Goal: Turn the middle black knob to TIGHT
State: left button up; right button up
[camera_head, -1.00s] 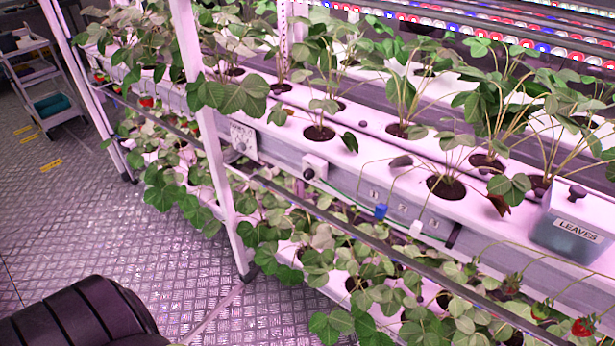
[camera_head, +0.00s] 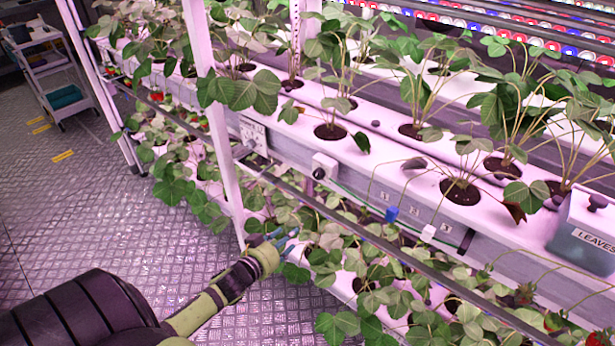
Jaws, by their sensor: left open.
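A small black knob (camera_head: 319,173) sits on a white box (camera_head: 325,164) fixed to the front of the upper growing channel, near the middle of the picture. Its markings are too small to read, and I cannot tell which way it is set. My left gripper (camera_head: 287,240) is open and empty, below and left of the knob, clearly apart from it. Its fingers are in front of the lower plants. My right gripper is not in view.
A dark rail (camera_head: 345,222) runs along the rack front below the knob. A white upright post (camera_head: 222,150) stands to its left. A lidded box marked LEAVES (camera_head: 592,240) is at right.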

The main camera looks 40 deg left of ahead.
aim_at(316, 177)
pick_arm(q)
jog(key=w+d+r+m+t+h, duration=0.1)
jog(key=w+r+t+h, duration=0.2)
jog(key=r, duration=1.2)
jog(key=shift+y, duration=0.5)
jog(key=shift+w+d+f+p, duration=0.15)
jog(key=shift+w+p, duration=0.2)
jog(key=shift+w, duration=1.5)
jog(key=shift+w+d+p, duration=0.15)
jog(key=shift+w+p, duration=0.15)
jog(key=shift+w, duration=1.5)
